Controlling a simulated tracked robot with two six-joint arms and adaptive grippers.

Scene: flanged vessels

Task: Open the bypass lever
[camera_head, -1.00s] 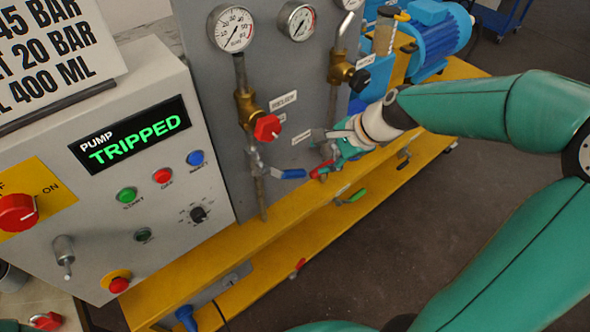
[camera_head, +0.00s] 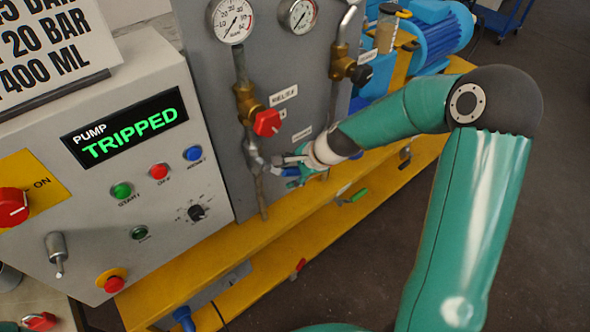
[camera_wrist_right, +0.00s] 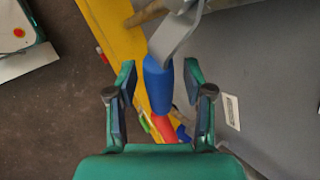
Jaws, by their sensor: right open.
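A lever with a blue grip (camera_wrist_right: 158,85) and a bare metal arm (camera_wrist_right: 177,30) shows in the right wrist view. My right gripper (camera_wrist_right: 160,72) is open, with one finger on each side of the blue grip; I cannot tell whether either touches it. In the head view my right gripper (camera_head: 300,170) is at the pipe below the red relief knob (camera_head: 267,122) and mostly hides the lever. A red lever grip (camera_wrist_right: 166,128) lies beyond the blue one in the wrist view. I cannot read a bypass label. My left gripper is not in view.
The control box (camera_head: 100,215) stands at the left; its display (camera_head: 126,128) reads PUMP TRIPPED. The grey panel (camera_head: 205,80) carries gauges and pipes. A yellow frame (camera_head: 250,255) with a green lever (camera_head: 356,196) runs below. Bare floor (camera_head: 350,260) is in front.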

